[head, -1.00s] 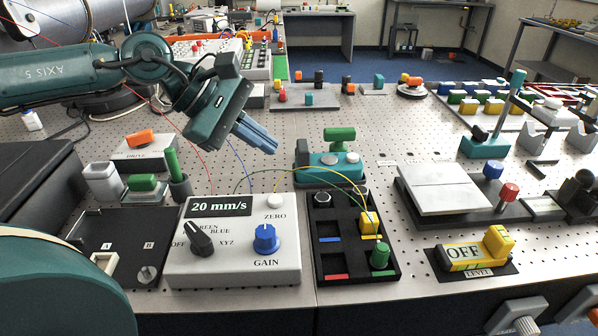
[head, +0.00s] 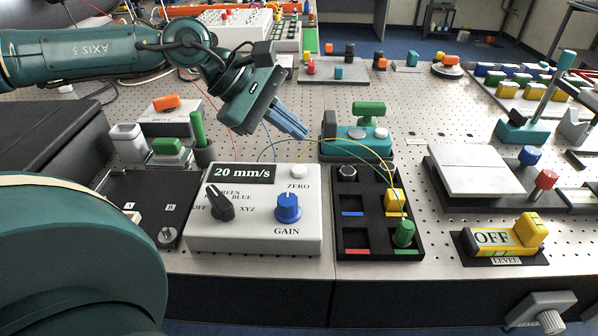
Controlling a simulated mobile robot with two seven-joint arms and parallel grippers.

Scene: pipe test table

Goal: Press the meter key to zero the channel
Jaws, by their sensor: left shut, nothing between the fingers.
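The meter (head: 262,248) is a pale grey box at the front of the table, with a dark display reading 20 mm/s. Its key is a small round white button (head: 299,171) at the top right, marked ZERO. A black selector knob (head: 221,204) and a blue GAIN knob (head: 288,207) sit below. My left gripper (head: 303,134) is shut and empty, its blue fingers slanting down to the right. In the picture the fingertips are just above the key, apart from it. The key is fully visible. My right gripper is out of view.
A black tray (head: 378,254) with yellow and green plugs stands close right of the meter; thin wires arch behind it. A teal block with a green handle (head: 369,109) stands behind the tray. A dark panel (head: 113,216) lies left of the meter.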

